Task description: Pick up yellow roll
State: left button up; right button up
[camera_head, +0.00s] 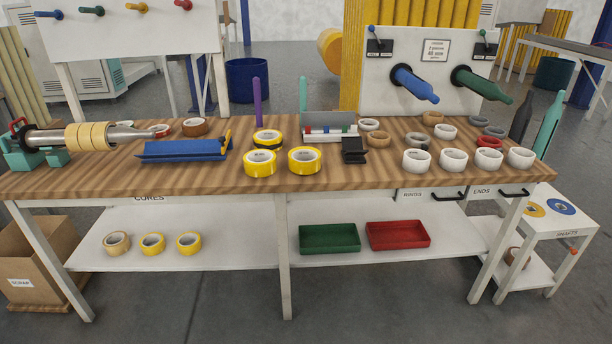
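Neither of my grippers shows in the head view. Two bright yellow rolls stand near the front middle of the table: a left yellow roll (260,170) and a right yellow roll (305,168). They are apart, with no gripper near them. A third yellow roll (267,145) with a dark band lies just behind the left one. On the lower shelf lie two more yellow rolls, one left (152,251) and one right (189,250), beside a tan roll (116,250).
A blue tray (183,150) lies left of the yellow rolls, and a black holder (354,151) right of them. Purple (257,103) and teal (303,95) posts rise behind. White rolls (453,160) crowd the right; a loaded metal mandrel (45,138) occupies the left. The front edge is mostly clear.

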aim_at(305, 162)
jog(key=u, duration=0.6)
jog(key=i, duration=1.1)
jog(key=z, duration=0.55)
